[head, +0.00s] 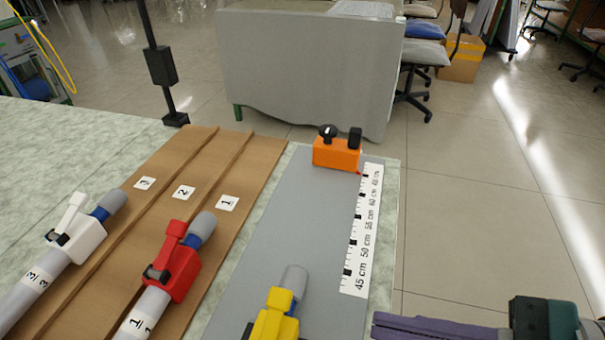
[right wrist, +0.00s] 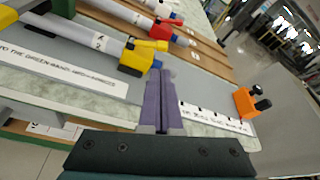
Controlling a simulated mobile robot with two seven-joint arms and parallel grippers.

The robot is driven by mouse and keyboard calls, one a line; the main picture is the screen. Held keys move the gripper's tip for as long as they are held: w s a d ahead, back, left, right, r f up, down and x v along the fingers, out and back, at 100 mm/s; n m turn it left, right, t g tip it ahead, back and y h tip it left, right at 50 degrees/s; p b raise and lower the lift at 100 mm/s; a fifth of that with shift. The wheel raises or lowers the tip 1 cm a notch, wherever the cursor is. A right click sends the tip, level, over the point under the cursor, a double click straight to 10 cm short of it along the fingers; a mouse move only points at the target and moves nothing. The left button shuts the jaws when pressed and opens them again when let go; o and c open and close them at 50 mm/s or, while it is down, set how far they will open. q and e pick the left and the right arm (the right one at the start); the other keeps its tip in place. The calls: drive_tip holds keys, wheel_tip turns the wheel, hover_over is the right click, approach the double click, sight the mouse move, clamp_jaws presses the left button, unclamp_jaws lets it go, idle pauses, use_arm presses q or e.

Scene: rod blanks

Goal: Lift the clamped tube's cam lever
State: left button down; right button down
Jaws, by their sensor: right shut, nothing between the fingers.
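A grey tube (head: 293,276) lies on the grey board with a yellow clamp (head: 268,325) around it, partly cut off by the lower edge. Its yellow cam lever (head: 280,298) looks folded down along the tube; it also shows in the right wrist view (right wrist: 151,45). My right gripper (head: 378,325) has purple fingers, shut and empty, to the right of the yellow clamp beyond the ruler strip. In the right wrist view its fingertips (right wrist: 161,74) appear just beside the clamp; whether they touch it is unclear. My left gripper is not in view.
An orange stop block (head: 336,154) with black knobs stands at the board's far end. A ruler strip (head: 362,230) runs along the board's right side. A brown rack (head: 215,165) on the left holds tubes with red (head: 172,265) and white (head: 78,235) clamps.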

sight(272, 324)
drive_tip(key=shift+w+d+f+m, duration=0.15)
drive_tip(key=shift+w+f+m, duration=0.2)
drive_tip(key=shift+w, duration=0.15)
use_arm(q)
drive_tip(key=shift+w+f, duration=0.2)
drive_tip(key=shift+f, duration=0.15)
use_arm(e)
drive_tip(key=shift+s, duration=0.1)
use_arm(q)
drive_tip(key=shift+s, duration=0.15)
use_arm(e)
drive_tip(key=shift+s, duration=0.1)
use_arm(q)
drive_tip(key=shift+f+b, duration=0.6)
use_arm(e)
drive_tip(key=x, duration=0.9)
drive_tip(key=shift+w+a+f, duration=0.1)
drive_tip(key=shift+w+a, duration=0.2)
drive_tip(key=shift+a, duration=0.15)
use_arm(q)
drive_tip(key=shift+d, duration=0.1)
use_arm(e)
drive_tip(key=shift+a, duration=0.1)
